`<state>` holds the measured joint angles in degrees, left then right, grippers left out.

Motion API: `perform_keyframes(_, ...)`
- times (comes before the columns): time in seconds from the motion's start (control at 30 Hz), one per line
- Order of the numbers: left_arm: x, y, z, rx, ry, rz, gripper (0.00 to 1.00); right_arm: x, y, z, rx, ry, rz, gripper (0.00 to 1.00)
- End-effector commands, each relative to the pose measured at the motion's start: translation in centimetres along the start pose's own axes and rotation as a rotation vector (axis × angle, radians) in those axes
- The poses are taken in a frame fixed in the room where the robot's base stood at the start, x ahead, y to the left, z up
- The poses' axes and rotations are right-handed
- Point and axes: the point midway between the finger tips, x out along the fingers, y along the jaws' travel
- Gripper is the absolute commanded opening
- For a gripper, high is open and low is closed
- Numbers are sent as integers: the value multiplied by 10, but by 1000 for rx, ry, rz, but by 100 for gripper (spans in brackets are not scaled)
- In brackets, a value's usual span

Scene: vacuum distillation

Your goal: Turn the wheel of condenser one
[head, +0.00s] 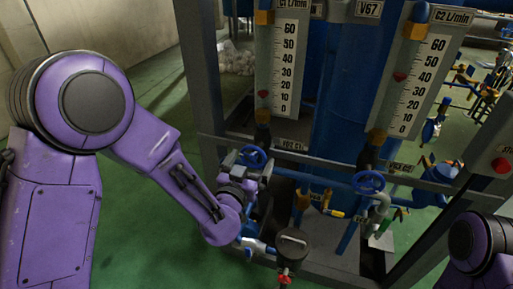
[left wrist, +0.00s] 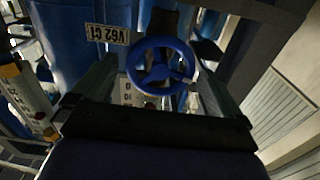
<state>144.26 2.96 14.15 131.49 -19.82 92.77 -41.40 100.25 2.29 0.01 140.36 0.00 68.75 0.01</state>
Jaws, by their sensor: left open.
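The blue hand wheel of condenser one (head: 252,155) sits low on the frame, under the C1 L/min gauge (head: 287,70). In the left wrist view the wheel (left wrist: 161,66) is a spoked blue ring beside an upside-down label reading V62 C1 (left wrist: 107,34). My left gripper (head: 253,168) is at the wheel. Its open fingers stand left and right of the ring in the left wrist view. I cannot tell whether either finger touches it. My right gripper is out of the picture; only part of that arm shows at the lower right.
A second blue wheel (head: 369,183) sits to the right, under the C2 L/min gauge (head: 412,80). A round dark gauge (head: 292,243) with a red tap stands below. Grey frame bars and blue pipes crowd the wheel. Green floor (head: 150,225) is clear at the left.

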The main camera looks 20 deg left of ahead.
Motion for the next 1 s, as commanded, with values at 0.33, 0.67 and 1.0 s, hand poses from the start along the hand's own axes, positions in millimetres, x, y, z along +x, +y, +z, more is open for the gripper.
perform_keyframes(0.33, 48, -1, 0, -2, -2, -2, 100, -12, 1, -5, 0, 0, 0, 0)
perform_keyframes(0.67, 49, -1, 1, -1, -3, -2, 71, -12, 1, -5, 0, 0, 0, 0)
perform_keyframes(1.0, 49, -1, 1, -22, -3, -2, 56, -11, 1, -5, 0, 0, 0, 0)
